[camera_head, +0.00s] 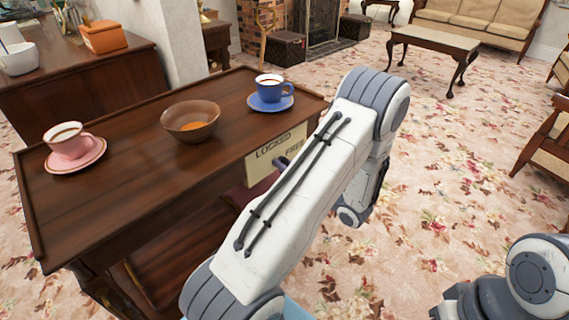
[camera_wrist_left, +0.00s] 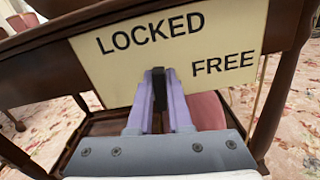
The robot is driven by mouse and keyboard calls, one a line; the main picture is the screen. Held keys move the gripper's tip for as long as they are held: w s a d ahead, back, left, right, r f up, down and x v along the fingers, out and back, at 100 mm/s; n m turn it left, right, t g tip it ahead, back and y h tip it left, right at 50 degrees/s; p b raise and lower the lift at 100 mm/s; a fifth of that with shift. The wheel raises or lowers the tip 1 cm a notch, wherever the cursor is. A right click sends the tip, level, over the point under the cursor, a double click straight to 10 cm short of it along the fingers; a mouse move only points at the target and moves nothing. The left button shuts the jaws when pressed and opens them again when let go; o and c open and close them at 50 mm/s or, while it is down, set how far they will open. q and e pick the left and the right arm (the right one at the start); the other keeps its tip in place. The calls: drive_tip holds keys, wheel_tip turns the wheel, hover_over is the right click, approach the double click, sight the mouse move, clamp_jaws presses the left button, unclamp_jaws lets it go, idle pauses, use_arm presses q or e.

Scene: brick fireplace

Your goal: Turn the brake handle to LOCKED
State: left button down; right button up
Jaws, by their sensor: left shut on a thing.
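A cream plate (camera_head: 268,162) marked LOCKED and FREE is on the side of the dark wooden trolley (camera_head: 125,155). The plate (camera_wrist_left: 165,60) fills the upper middle of the left wrist view. The black brake handle (camera_wrist_left: 159,92) stands roughly upright in that view, its tip below the word LOCKED and left of the word FREE. My left gripper (camera_wrist_left: 160,76) is shut on the handle, with one purple finger on each side of it. In the head view my left arm hides most of the gripper and handle.
On the trolley top stand a pink cup (camera_head: 68,139) on a saucer, a brown bowl (camera_head: 190,121) and a blue cup (camera_head: 270,88) on a saucer. A sideboard (camera_head: 85,85) stands behind.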

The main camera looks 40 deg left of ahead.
use_arm(q)
drive_tip(key=shift+n, duration=0.5)
drive_tip(key=c, duration=0.8)
unclamp_jaws()
drive_tip(key=shift+c, duration=0.2)
drive_tip(key=shift+d, duration=0.1)
drive_tip(key=d+p, duration=0.2)
drive_tip(key=d, duration=0.8)
drive_tip(key=shift+s+d, duration=0.2)
drive_tip(key=shift+s, duration=0.25)
